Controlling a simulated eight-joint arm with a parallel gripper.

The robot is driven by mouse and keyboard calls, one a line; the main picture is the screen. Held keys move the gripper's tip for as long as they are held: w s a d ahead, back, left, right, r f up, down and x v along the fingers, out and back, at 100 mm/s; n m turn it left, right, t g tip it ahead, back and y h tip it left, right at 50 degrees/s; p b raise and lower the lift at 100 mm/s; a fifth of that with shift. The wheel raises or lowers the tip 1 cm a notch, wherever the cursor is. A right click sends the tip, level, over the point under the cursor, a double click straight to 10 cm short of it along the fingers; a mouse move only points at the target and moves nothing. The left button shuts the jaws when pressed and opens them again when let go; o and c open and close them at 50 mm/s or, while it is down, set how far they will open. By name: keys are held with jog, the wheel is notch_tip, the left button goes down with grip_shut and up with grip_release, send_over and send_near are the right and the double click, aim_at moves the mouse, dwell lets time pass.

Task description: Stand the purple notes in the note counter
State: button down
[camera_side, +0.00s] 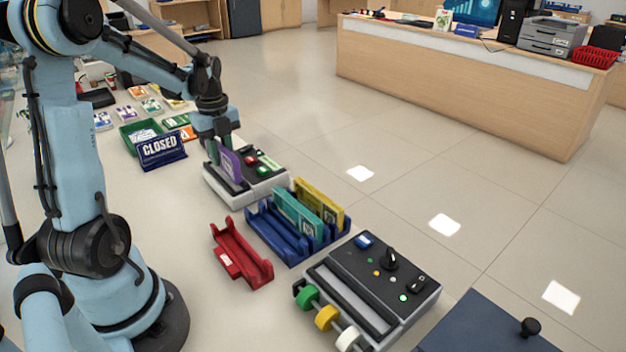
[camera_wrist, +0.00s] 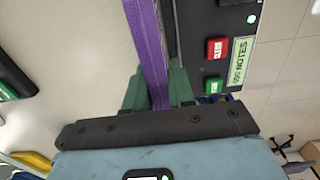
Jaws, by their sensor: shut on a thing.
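The purple notes (camera_side: 230,164) are a thin upright bundle at the note counter (camera_side: 258,185), a grey and black box with red and green buttons. My gripper (camera_side: 217,152) is shut on the purple notes from above. In the wrist view the purple notes (camera_wrist: 148,45) run between the green fingers of my gripper (camera_wrist: 154,88), alongside the black face of the note counter (camera_wrist: 213,50) with its red and green buttons and label. Whether the lower edge of the notes rests in the counter's slot is hidden.
A blue rack (camera_side: 272,239) holds teal notes (camera_side: 297,214) and yellow notes (camera_side: 319,201). A red holder (camera_side: 241,254) is empty. A machine with coloured rollers (camera_side: 372,285) stands in front. A CLOSED sign (camera_side: 161,150) and green tray (camera_side: 130,138) lie behind, left of my gripper.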

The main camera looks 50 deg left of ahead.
jog(key=shift+f, duration=0.1)
jog(key=shift+f, duration=1.05)
jog(key=c, duration=0.9)
grip_release()
jog(key=shift+r, duration=3.55)
